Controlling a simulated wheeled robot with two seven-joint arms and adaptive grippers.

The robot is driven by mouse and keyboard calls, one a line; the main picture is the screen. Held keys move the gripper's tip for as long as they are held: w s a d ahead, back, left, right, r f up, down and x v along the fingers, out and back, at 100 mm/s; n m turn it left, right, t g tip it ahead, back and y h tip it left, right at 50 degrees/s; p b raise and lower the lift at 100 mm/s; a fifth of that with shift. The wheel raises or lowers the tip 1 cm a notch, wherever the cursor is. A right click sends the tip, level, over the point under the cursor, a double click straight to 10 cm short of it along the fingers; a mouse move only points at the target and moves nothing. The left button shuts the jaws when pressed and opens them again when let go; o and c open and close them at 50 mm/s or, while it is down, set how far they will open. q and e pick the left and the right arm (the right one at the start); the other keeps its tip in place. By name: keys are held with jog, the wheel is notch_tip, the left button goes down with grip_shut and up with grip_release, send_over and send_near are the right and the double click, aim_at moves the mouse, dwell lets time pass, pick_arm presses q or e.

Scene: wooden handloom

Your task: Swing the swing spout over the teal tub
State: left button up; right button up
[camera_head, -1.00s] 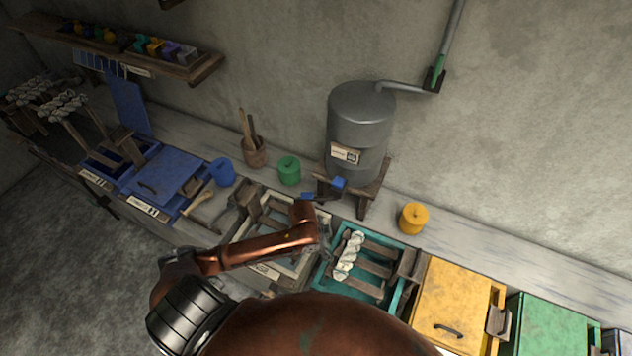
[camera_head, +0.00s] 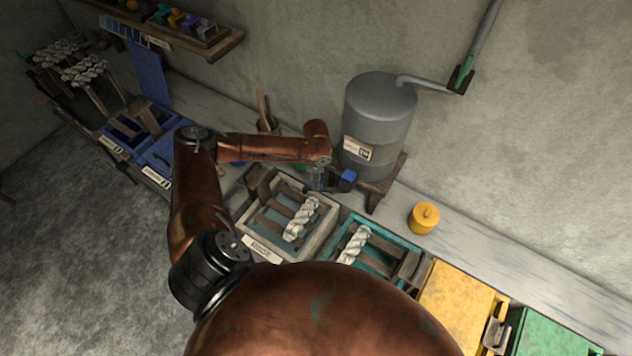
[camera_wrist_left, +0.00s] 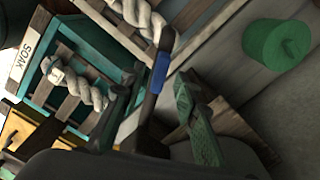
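The teal tub (camera_head: 341,217) stands right of the grey-white tub, with a pale twisted hank on its slats. It also shows in the left wrist view (camera_wrist_left: 39,91), beside a "SOAK" label. The swing spout, a dark bar with a blue band (camera_wrist_left: 160,72), reaches between my left gripper's fingers in the wrist view. In the head view a blue part (camera_head: 348,177) shows below the grey tank (camera_head: 378,115), and the spout is mostly hidden by my gripper. My left gripper (camera_head: 318,181) is open around the bar, its fingers apart (camera_wrist_left: 155,115); contact cannot be told. My right gripper is not in view.
The grey-white tub (camera_head: 250,218) holds another hank. A yellow pot (camera_head: 424,217) stands right of the tank's wooden stand (camera_head: 384,186). A green pot (camera_wrist_left: 278,45) shows in the wrist view. Yellow (camera_head: 460,296) and green (camera_head: 556,335) lidded tubs lie further right.

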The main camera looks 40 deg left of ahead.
pick_arm(q)
jog(key=shift+f, duration=1.15)
grip_shut()
